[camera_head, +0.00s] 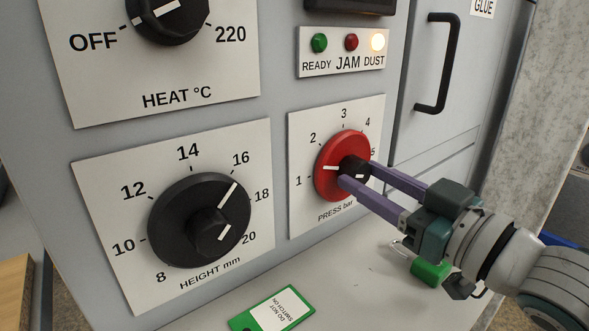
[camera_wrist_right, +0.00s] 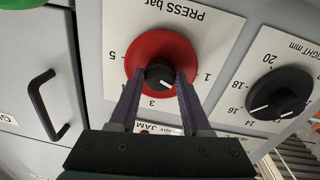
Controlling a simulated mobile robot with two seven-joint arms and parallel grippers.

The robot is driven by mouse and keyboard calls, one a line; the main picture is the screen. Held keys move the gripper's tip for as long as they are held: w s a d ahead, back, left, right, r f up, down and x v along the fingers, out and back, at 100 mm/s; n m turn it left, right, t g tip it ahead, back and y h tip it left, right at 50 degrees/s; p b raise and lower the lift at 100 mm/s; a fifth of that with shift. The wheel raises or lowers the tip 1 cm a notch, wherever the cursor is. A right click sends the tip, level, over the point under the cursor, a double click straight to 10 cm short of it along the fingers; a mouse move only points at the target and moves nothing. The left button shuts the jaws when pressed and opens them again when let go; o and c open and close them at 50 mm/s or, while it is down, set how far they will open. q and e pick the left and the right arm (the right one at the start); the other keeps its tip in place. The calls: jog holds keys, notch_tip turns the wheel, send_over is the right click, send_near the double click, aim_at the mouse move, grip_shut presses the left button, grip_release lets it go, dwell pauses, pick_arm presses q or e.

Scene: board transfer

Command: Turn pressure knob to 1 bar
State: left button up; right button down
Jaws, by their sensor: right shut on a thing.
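The red pressure knob (camera_head: 328,183) sits on the white PRESS bar plate (camera_head: 302,218), with a black hub (camera_head: 353,168) at its centre. Its white mark points left, between 1 and 2 and nearer 1. My right gripper (camera_head: 357,174) is shut on the black hub, one finger on each side. In the right wrist view the red knob (camera_wrist_right: 137,62) appears upside down, with the fingertips (camera_wrist_right: 160,78) against the hub. The fingers hide part of the knob's lower right and the scale near 5. My left gripper is not in view.
The black HEIGHT mm knob (camera_head: 180,225) is left of the pressure knob, and the HEAT knob (camera_head: 170,22) is above it. The DUST lamp (camera_head: 377,42) is lit. A door handle (camera_head: 435,62) is upper right. A green tag (camera_head: 272,312) and green padlock (camera_head: 430,271) are below.

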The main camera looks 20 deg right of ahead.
jog(key=n, duration=0.2)
jog(key=shift+n, duration=0.9)
jog(key=shift+c, duration=1.8)
grip_release()
jog(key=p+v, duration=0.1)
jog(key=v, duration=0.9)
